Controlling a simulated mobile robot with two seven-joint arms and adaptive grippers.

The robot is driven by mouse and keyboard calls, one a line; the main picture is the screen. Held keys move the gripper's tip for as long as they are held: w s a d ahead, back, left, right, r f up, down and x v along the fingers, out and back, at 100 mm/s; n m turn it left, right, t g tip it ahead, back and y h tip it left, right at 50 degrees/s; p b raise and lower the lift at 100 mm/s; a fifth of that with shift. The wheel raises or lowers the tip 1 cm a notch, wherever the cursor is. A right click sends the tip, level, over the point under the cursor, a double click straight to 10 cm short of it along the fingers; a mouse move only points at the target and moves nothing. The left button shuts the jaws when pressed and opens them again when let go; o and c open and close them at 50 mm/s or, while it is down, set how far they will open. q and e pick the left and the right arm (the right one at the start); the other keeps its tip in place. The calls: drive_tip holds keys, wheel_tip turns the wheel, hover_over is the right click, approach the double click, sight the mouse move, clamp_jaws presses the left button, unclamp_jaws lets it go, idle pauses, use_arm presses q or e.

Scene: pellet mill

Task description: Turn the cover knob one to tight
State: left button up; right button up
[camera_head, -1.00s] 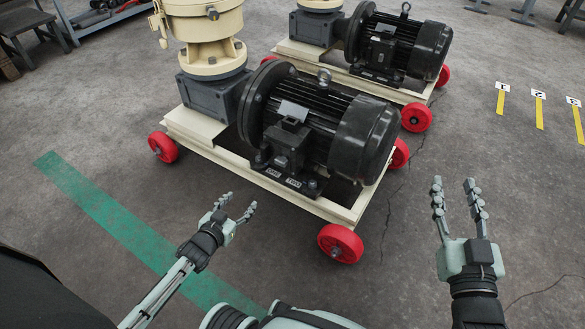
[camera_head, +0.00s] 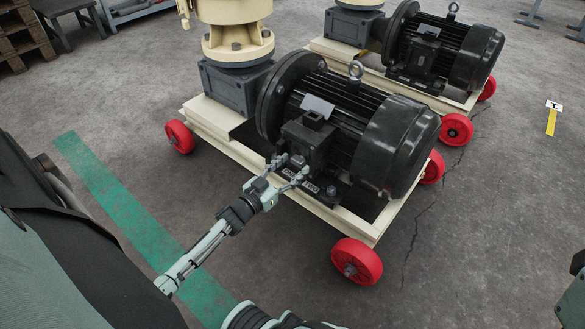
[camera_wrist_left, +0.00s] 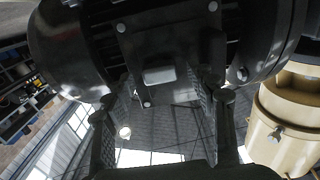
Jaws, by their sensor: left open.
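In the left wrist view, a light grey block-shaped knob (camera_wrist_left: 159,75) shows on the dark box face, between and beyond the open fingers (camera_wrist_left: 165,100). I cannot tell whether either finger touches it. Which numbered knob it is cannot be read clearly. My right gripper is out of view.
The motor stands on a cream frame (camera_head: 350,222) with red wheels (camera_head: 357,262). A cream mill body (camera_head: 236,40) stands at its left end. A second motor unit (camera_head: 445,50) stands behind. The floor on the right is mostly clear.

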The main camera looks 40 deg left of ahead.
use_arm(q)
drive_tip(key=shift+w, duration=0.2)
drive_tip(key=shift+c, duration=0.5)
drive_tip(key=c, duration=1.1)
drive_tip(key=shift+o, duration=0.2)
